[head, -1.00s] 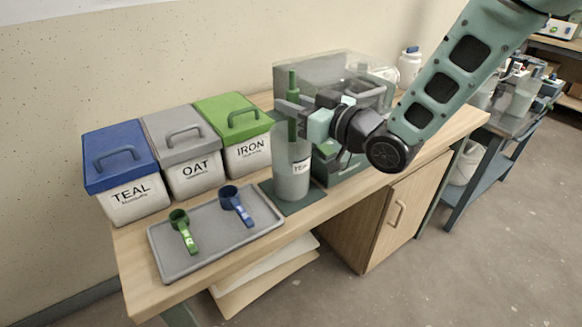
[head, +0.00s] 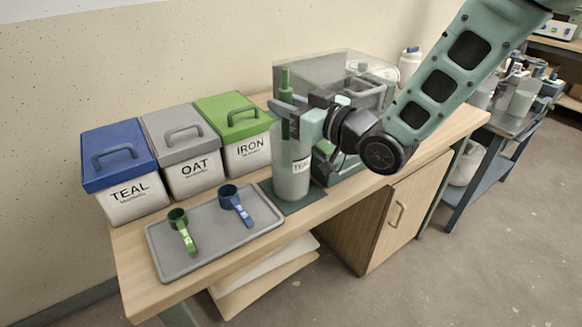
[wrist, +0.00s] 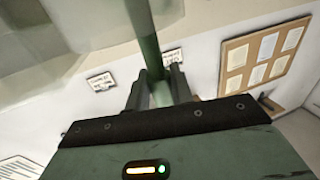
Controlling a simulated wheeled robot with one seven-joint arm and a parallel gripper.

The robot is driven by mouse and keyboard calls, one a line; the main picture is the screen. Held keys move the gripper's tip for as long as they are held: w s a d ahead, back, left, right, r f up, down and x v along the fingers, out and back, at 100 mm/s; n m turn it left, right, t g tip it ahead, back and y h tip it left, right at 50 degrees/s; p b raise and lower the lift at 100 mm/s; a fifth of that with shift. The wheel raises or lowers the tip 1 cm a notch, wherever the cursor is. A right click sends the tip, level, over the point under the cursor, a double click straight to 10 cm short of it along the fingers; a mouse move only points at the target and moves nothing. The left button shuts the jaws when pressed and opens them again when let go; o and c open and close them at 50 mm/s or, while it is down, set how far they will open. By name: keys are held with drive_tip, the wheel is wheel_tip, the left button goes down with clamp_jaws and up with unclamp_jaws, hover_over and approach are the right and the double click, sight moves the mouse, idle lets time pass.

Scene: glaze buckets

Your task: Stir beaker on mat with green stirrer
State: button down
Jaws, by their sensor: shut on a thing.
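A tall clear beaker (head: 293,178) with a label reading "TEAL" stands upright on a dark green mat (head: 312,200) on the bench. The green stirrer (head: 284,80) stands nearly upright with its lower part inside the beaker; its lower end cannot be made out. My gripper (head: 286,117) is shut on the stirrer's handle just above or at the beaker's rim. In the wrist view the green stirrer (wrist: 147,38) runs between the two dark fingers (wrist: 160,88).
A grey tray (head: 180,268) holds a green scoop (head: 183,230) and a blue scoop (head: 237,206). Lidded bins marked TEAL (head: 124,170), OAT (head: 186,155) and IRON (head: 236,132) stand left of the beaker. A clear-topped machine (head: 345,70) stands close behind it.

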drive_tip(key=shift+d, duration=0.1)
drive_tip(key=shift+w+d, duration=0.7)
drive_tip(key=shift+d, duration=0.25)
drive_tip(key=shift+s+a+b, duration=0.45)
drive_tip(key=shift+s+a, duration=0.25)
drive_tip(key=shift+a, duration=0.35)
drive_tip(key=shift+d, duration=0.1)
drive_tip(key=shift+w+d, duration=0.65)
drive_tip(key=shift+d, duration=0.25)
